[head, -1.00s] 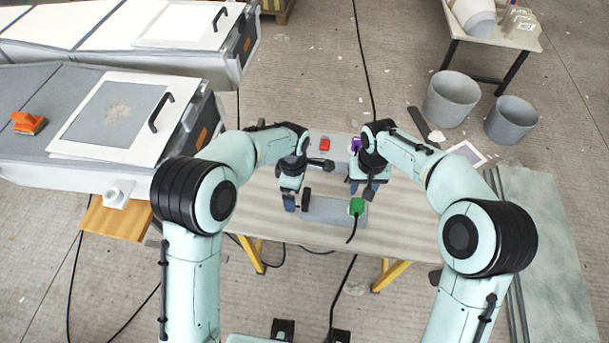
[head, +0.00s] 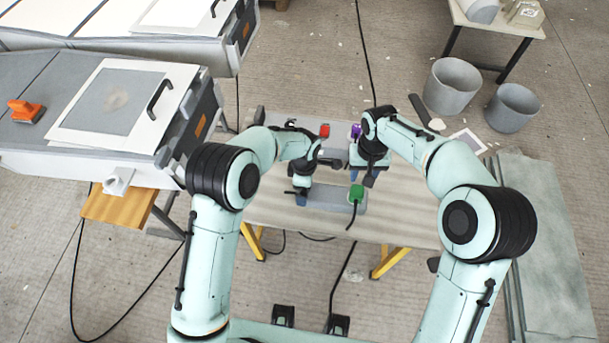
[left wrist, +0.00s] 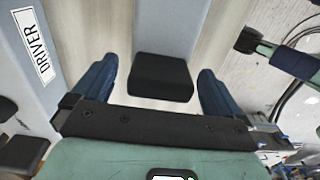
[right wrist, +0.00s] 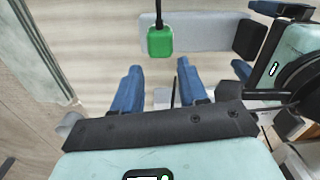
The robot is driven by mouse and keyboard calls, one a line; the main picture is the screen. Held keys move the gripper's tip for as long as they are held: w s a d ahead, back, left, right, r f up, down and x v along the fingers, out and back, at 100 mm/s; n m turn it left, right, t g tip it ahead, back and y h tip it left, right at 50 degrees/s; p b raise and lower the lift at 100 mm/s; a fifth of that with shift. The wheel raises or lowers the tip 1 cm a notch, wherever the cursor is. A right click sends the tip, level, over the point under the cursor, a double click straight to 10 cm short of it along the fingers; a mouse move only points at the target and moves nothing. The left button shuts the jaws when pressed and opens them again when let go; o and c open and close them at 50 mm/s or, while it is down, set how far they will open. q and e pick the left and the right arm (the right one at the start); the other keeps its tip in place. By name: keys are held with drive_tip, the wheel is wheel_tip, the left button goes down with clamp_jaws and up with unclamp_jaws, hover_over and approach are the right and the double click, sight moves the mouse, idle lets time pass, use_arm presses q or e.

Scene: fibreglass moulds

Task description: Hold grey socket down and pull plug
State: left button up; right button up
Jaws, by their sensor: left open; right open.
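The grey socket (head: 333,197) is a long block lying on the table, with a black end piece (left wrist: 163,77) at its left end. The green plug (head: 356,192) sits at its right end with a black cable hanging toward me; it also shows in the right wrist view (right wrist: 160,41). My left gripper (head: 302,192) is open at the socket's left end. In the left wrist view the black end piece lies between its fingers, with gaps on both sides. My right gripper (head: 368,178) is open and empty, just behind the green plug and apart from it.
A grey box behind bears a red plug (head: 324,130) and a purple plug (head: 356,131); its side reads DRIVER (left wrist: 31,45). Mould benches stand at left, with an orange tool (head: 25,111). Grey buckets (head: 451,87) stand at right. The table (head: 410,210) is clear at right.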

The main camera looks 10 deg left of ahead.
sight(358, 190)
use_arm(q)
drive_tip(key=shift+f, duration=0.8)
drive_tip(key=c, duration=1.4)
use_arm(e)
drive_tip(key=shift+o, duration=0.9)
drive_tip(key=o, duration=0.4)
drive_tip(key=shift+f, duration=0.3)
drive_tip(key=shift+f+m, duration=0.75)
drive_tip(key=shift+m, duration=0.05)
drive_tip(key=shift+f, duration=4.5)
